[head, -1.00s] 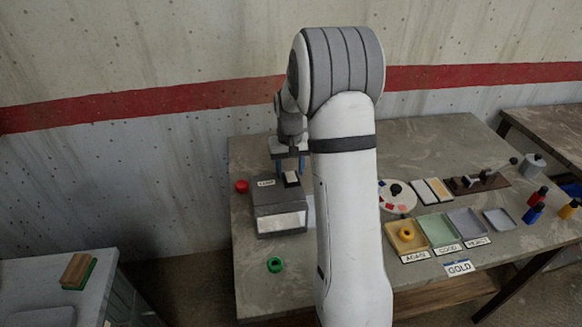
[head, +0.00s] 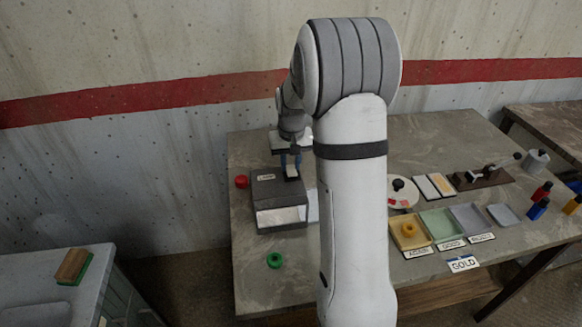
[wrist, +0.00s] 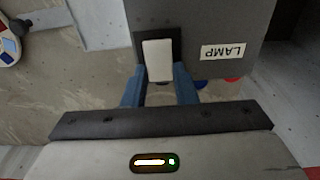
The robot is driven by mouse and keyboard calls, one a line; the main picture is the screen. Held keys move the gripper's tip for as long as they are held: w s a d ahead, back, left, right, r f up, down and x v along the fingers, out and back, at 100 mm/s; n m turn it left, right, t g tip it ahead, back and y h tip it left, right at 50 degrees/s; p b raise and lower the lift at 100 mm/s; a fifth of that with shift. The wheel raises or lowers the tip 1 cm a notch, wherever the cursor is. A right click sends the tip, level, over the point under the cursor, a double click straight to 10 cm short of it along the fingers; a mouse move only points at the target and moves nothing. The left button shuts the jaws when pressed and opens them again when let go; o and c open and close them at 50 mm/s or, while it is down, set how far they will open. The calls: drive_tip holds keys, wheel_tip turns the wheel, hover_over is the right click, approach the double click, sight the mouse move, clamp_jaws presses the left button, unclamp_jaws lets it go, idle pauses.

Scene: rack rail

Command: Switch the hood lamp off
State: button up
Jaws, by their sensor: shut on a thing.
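The hood (head: 265,193) is a dark grey box on the table, with a pale, bright front panel (head: 280,216). Its top bears a LAMP label (head: 266,177), which also shows in the wrist view (wrist: 224,51). The lamp switch (wrist: 157,60) is a white lever on a black plate at the hood's edge in the wrist view. My gripper (wrist: 159,80) has its blue fingers shut on the lever, one on each side. In the head view my gripper (head: 291,160) is over the back of the hood top.
A red round piece (head: 241,181) lies left of the hood and a green ring (head: 274,260) in front. Right of my arm are coloured trays (head: 438,223), a white dish (head: 403,190) and several bottles. The table's front left is mostly clear.

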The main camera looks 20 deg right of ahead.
drive_tip(key=shift+s+f+t+b, duration=0.15)
drive_tip(key=shift+t+b, duration=0.4)
drive_tip(key=shift+b, duration=0.65)
drive_tip(key=shift+s+f+t+b, duration=0.15)
drive_tip(key=shift+t+b, duration=0.4)
drive_tip(key=shift+b, duration=0.65)
drive_tip(key=shift+s+a+r+t+h+b, duration=0.1)
drive_tip(key=shift+r+t+h+b, duration=0.25)
drive_tip(key=shift+b, duration=0.3)
drive_tip(key=o, duration=1)
drive_tip(key=v, duration=0.8)
drive_tip(key=shift+f, duration=0.1)
